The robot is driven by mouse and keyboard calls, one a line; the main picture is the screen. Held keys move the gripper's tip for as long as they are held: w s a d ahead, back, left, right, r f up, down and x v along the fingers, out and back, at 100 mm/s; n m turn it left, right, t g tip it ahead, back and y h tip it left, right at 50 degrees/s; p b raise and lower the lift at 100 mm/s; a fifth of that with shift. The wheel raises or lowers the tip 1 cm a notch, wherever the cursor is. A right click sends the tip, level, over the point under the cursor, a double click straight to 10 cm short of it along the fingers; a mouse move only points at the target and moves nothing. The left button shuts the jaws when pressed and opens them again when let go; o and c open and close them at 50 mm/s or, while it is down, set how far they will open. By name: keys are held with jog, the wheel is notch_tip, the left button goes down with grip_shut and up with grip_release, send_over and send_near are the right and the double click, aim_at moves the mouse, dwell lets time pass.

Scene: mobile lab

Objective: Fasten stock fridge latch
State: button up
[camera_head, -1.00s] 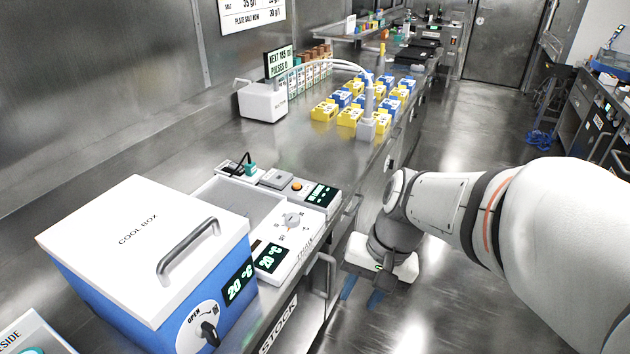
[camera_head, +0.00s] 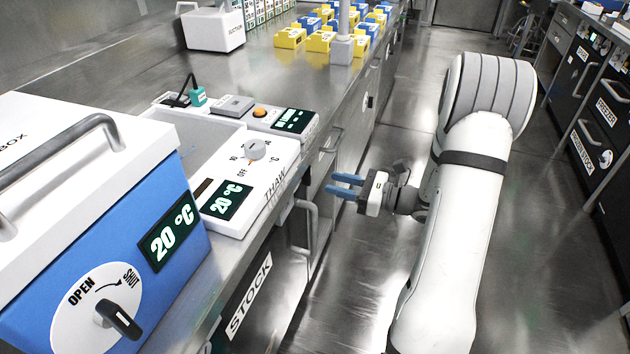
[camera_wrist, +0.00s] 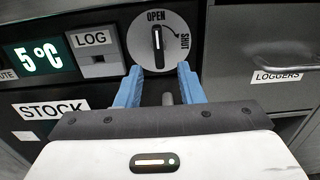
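The stock fridge front, with its STOCK label (camera_wrist: 52,109), fills the left and middle of the wrist view. Its latch (camera_wrist: 157,40) is a black lever on a round pale dial marked OPEN at the top and SHUT to the right. The lever stands upright, with one end at OPEN. My gripper (camera_wrist: 159,72) has two blue fingers, apart and empty, just below the dial in the picture; whether they touch it I cannot tell. In the head view my gripper (camera_head: 346,186) points left at the bench front, and the STOCK label (camera_head: 249,296) shows below the bench top. The latch is not visible there.
A 5 °C display (camera_wrist: 36,57) and LOG panel (camera_wrist: 92,49) sit left of the dial; a LOGGERS drawer (camera_wrist: 275,76) is right. A bar handle (camera_head: 308,225) juts from the bench front. The cool box (camera_head: 95,200) and thaw unit (camera_head: 255,175) stand above. Floor right is clear.

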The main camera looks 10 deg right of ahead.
jog(key=b+x, duration=0.1)
jog(key=x, duration=0.5)
jog(key=shift+w+a, duration=0.15)
jog(key=shift+a, duration=0.2)
jog(key=shift+r, duration=0.1)
jog(key=shift+c, duration=0.5)
grip_shut()
jog(key=shift+d, duration=0.1)
